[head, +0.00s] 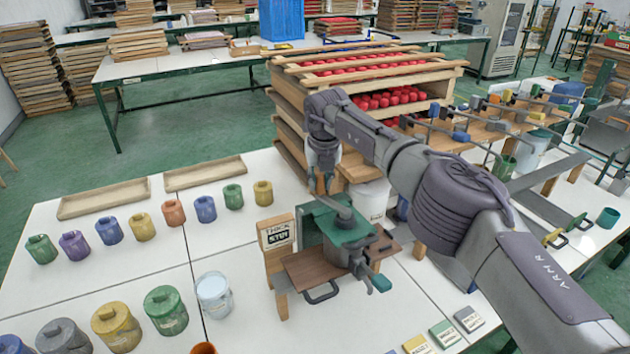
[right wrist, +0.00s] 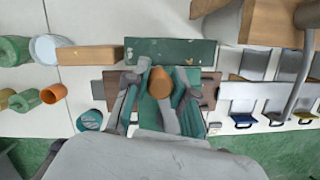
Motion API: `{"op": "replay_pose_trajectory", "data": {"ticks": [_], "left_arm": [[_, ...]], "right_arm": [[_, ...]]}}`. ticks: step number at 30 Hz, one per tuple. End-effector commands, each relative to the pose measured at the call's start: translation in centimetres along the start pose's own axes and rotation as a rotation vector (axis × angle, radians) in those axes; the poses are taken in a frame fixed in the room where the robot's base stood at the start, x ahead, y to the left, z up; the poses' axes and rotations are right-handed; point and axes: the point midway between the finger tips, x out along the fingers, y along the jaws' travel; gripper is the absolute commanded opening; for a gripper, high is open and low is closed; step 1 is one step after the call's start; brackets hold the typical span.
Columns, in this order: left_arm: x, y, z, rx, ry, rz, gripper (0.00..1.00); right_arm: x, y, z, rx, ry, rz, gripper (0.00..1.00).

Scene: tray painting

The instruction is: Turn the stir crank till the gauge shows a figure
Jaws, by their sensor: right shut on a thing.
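The stir stand, a green machine (head: 350,228) on a brown wooden board (head: 315,268), stands on the white table in the middle of the head view. A small sign (head: 277,233) beside it seems to read "THICK" and "STIR"; no figure can be made out on it. In the right wrist view the crank shows as a grey arm (right wrist: 170,120) with a brown knob (right wrist: 160,80). My right gripper (head: 325,185) comes down over the machine and is shut on the crank at its knob; its fingers (right wrist: 155,90) stand either side. My left gripper is out of view.
Several coloured lidded pots (head: 172,212) stand in rows at the left, with a pale open bucket (head: 213,293) close to the stand. A wooden rack of red items (head: 375,70) is behind. Small label cards (head: 443,333) lie at the front right.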

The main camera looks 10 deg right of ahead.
Motion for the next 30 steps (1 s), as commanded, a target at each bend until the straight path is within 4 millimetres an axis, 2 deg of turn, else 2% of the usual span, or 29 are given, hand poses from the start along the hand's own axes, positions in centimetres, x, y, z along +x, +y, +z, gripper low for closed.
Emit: {"op": "replay_pose_trajectory", "data": {"ticks": [3, 9, 25, 30], "left_arm": [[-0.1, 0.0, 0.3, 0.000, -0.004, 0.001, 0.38], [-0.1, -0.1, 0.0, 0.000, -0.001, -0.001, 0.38], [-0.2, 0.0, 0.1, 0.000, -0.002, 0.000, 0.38], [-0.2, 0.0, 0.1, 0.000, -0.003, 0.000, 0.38]], "right_arm": [[-0.3, -1.5, 0.2, 0.004, -0.003, -0.004, 0.00], [-0.3, -2.2, 0.3, 0.003, -0.004, -0.005, 0.00], [-0.2, -6.8, -0.2, 0.004, 0.003, -0.007, 0.00], [-0.2, -7.5, -0.5, 0.003, 0.005, -0.007, 0.00]]}}
